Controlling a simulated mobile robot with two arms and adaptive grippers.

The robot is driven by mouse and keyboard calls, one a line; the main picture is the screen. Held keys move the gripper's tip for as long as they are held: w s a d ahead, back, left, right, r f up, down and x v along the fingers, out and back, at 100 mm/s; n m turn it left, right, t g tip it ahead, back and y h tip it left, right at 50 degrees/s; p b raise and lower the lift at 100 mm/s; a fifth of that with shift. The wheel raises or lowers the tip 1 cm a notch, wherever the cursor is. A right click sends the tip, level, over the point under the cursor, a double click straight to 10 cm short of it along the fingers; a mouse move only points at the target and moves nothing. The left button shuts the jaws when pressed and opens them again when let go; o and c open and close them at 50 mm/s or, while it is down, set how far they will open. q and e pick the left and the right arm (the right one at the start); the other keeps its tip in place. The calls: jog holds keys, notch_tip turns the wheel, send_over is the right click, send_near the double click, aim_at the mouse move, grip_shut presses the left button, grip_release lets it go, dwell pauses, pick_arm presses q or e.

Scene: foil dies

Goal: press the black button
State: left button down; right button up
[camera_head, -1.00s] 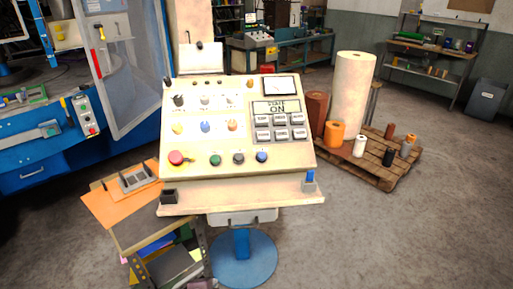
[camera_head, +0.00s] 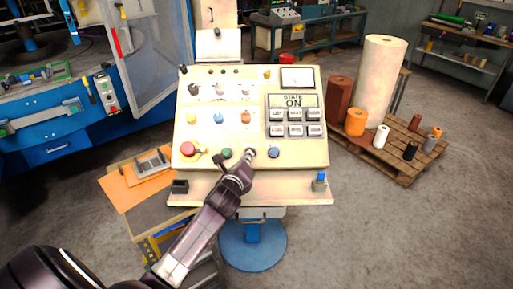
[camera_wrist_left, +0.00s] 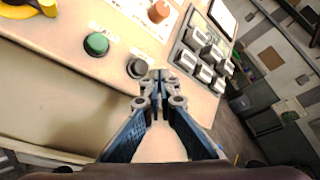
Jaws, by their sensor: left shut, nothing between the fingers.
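The black button (camera_head: 251,151) is in the bottom row of the cream control panel (camera_head: 203,166), between the green button (camera_head: 227,153) and the blue button (camera_head: 273,152). It is partly hidden by my left gripper (camera_head: 246,159). In the left wrist view the black button (camera_wrist_left: 138,68) shows just up and left of the fingertips of my left gripper (camera_wrist_left: 158,79). The fingers are shut and empty. I cannot tell whether the tips touch the panel. My right gripper is not in view.
Grey keys (camera_head: 295,123) are above right. A ledge (camera_head: 290,191) juts out below the panel. A low shelf with orange sheets (camera_head: 123,192) stands at left, a pallet (camera_head: 408,168) at right.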

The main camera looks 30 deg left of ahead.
pick_arm(q)
jog(key=r, duration=0.1)
jog(key=w+r+m, duration=0.1)
jog(key=w+a+r+m+t, duration=0.1)
jog(key=r, duration=0.1)
jog(key=shift+w+f, duration=0.1)
jog(key=w+a+f+b, duration=0.2)
jog(key=w+f+b, duration=0.2)
jog(key=f+b, duration=0.3)
jog(key=shift+w+a+b, duration=0.15)
jog(key=shift+a+b, duration=0.25)
jog(key=shift+b, duration=0.05)
jog(key=shift+f, duration=0.25)
dwell(1.2)
jog(key=shift+w+a+f, duration=0.1)
jog(key=shift+w+f, duration=0.1)
